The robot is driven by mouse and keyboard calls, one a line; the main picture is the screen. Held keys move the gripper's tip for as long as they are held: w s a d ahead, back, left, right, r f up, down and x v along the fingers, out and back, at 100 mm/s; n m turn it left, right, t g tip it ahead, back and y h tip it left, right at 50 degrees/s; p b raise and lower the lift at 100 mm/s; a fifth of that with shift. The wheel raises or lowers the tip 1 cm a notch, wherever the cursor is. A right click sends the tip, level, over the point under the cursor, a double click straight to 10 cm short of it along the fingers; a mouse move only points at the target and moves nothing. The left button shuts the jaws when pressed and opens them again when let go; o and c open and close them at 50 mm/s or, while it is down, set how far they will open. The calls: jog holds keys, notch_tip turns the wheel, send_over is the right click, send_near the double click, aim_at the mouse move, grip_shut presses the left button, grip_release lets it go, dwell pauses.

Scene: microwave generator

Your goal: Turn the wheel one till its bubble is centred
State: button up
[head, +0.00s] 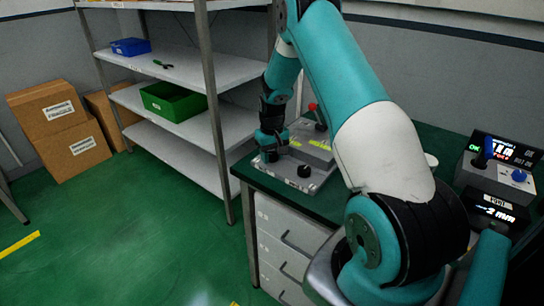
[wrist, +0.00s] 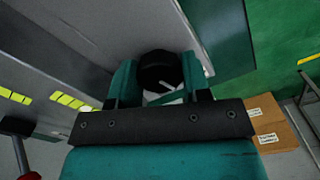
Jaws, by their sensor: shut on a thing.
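A grey levelling device (head: 318,163) stands on the dark green top of a drawer cabinet. My gripper (head: 271,153) points down at its left end in the head view. In the wrist view, my gripper (wrist: 159,78) has its two teal fingers on either side of a round black wheel (wrist: 160,62) with a pale pointer mark, shut on it. A second black wheel (head: 304,171) stands free near the front. Yellow-green strips (wrist: 70,102) show on the device; the bubble's position cannot be made out. Which wheel carries the number one is not readable.
A red-tipped lever (head: 312,107) rises behind the device. A control box with blue knobs (head: 519,175) and lit displays stands at the right. A metal shelf (head: 190,65) with a green bin (head: 173,102) is close on the left. Cardboard boxes (head: 48,110) sit on the floor.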

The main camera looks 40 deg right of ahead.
aim_at(273, 154)
jog(key=n, duration=0.4)
jog(key=shift+n+b, duration=0.3)
jog(key=shift+d+r+n, duration=0.1)
jog(key=shift+n, duration=2.2)
jog(key=o, duration=0.9)
notch_tip(273, 154, up, 17)
jog(key=shift+r+b, duration=0.2)
jog(key=shift+b, duration=1.05)
